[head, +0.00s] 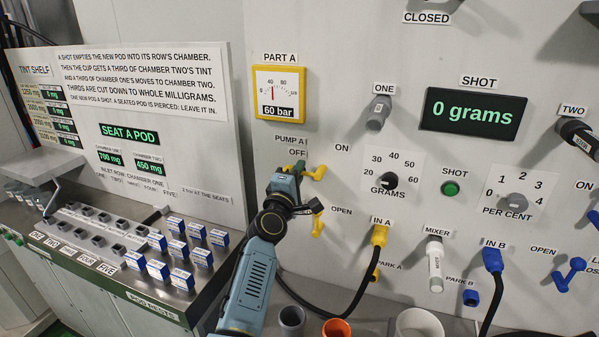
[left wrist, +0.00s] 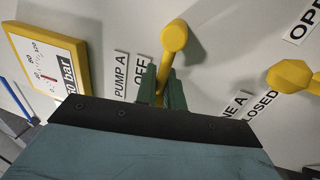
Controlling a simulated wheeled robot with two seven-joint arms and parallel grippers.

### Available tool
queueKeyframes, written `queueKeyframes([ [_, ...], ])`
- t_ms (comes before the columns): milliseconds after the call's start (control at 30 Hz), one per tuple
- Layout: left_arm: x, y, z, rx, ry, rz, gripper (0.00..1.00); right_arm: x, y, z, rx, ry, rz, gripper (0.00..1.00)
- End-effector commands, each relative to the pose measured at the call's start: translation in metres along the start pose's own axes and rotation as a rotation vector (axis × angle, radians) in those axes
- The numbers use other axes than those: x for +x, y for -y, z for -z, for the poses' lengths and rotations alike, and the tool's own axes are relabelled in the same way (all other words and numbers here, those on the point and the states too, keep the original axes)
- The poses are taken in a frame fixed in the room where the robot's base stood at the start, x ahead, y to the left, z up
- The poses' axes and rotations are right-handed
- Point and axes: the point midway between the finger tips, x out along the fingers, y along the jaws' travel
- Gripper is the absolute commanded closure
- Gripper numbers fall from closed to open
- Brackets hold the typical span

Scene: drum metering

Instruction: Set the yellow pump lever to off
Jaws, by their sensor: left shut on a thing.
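The yellow pump lever (head: 318,173) sticks out of the wall panel below the gauge. Its round knob points right in the head view, with the OFF label (head: 298,153) up and left of it and the ON label (head: 342,148) up and right. In the left wrist view the lever (left wrist: 174,38) rises from between my green fingertips. My left gripper (head: 299,168) is shut on the lever's shaft. The OFF label (left wrist: 141,67) lies just left of the fingers there. The lever's pivot is hidden by the gripper. My right gripper is out of view.
A second yellow lever (head: 318,225) is just below, by an OPEN label. The yellow gauge (head: 278,93) hangs above, reading near its left side. A yellow hose plug (head: 379,236) sits to the right. Blue-and-white pods (head: 177,250) stand on the left bench.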

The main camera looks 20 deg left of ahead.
Motion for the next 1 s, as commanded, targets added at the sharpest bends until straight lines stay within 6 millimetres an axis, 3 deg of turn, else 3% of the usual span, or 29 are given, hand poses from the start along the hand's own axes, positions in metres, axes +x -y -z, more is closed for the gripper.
queueKeyframes([
  [233, 0.001, -0.004, 0.005, -0.002, -0.013, -0.01, 1.0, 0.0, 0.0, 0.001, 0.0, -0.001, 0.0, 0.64],
  [267, 0.001, -0.004, 0.006, -0.002, -0.013, -0.01, 0.86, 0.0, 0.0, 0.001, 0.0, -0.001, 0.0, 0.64],
  [400, 0.0, -0.003, 0.005, 0.0, -0.012, -0.007, 0.72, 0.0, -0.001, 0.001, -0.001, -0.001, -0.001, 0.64],
  [767, -0.005, 0.0, 0.002, -0.001, -0.005, -0.002, 0.72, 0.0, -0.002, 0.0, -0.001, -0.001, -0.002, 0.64],
  [1000, -0.041, 0.001, 0.003, -0.001, -0.006, -0.001, 0.72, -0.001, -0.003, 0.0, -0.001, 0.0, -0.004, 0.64],
])
